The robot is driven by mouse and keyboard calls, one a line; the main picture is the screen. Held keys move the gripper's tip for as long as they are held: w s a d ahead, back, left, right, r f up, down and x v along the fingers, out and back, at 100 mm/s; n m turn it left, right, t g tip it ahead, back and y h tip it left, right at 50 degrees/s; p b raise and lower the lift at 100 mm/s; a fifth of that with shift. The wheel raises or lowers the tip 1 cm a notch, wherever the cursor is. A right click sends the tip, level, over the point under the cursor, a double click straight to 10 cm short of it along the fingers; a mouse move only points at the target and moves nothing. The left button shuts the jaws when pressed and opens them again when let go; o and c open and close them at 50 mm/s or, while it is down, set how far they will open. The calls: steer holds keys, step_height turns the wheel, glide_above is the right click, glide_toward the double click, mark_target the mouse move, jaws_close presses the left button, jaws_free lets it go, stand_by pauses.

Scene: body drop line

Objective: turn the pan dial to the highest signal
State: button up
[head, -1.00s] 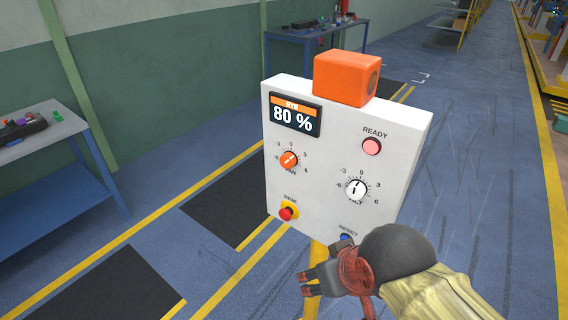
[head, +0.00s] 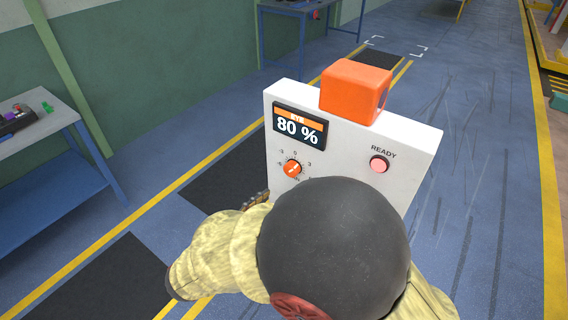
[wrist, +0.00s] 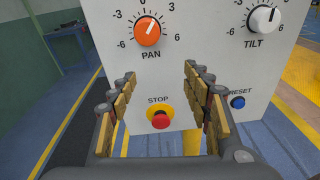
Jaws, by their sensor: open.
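The orange pan dial (head: 292,168) is on the left of the white panel (head: 345,125). In the wrist view the pan dial (wrist: 147,31) is near the top, its white mark pointing up and slightly right. The signal display (head: 298,126) reads 80 %. My gripper (wrist: 160,78) is open and empty, its fingers below the dial in the picture and either side of the red stop button. No finger touches the dial. In the head view my arm hides most of the gripper and the panel's lower part.
The white tilt dial (wrist: 263,19), blue reset button (wrist: 238,102) and red stop button (wrist: 160,120) show in the wrist view. A pink ready lamp (head: 379,164) and an orange box (head: 355,90) are at the panel's right and top. A blue-legged table (head: 50,140) stands at left.

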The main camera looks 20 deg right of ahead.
steer(key=n+t+h, duration=0.1)
glide_toward(289, 171)
steer(key=x, duration=0.2)
steer(key=shift+n, duration=0.3)
steer(key=b+x, duration=0.1)
steer(key=x, duration=0.6)
steer(key=shift+w+d+f, duration=0.1)
steer(key=shift+w+d, duration=0.05)
steer(key=c, duration=0.3)
steer(key=c, duration=0.8)
steer(key=shift+c, duration=0.3)
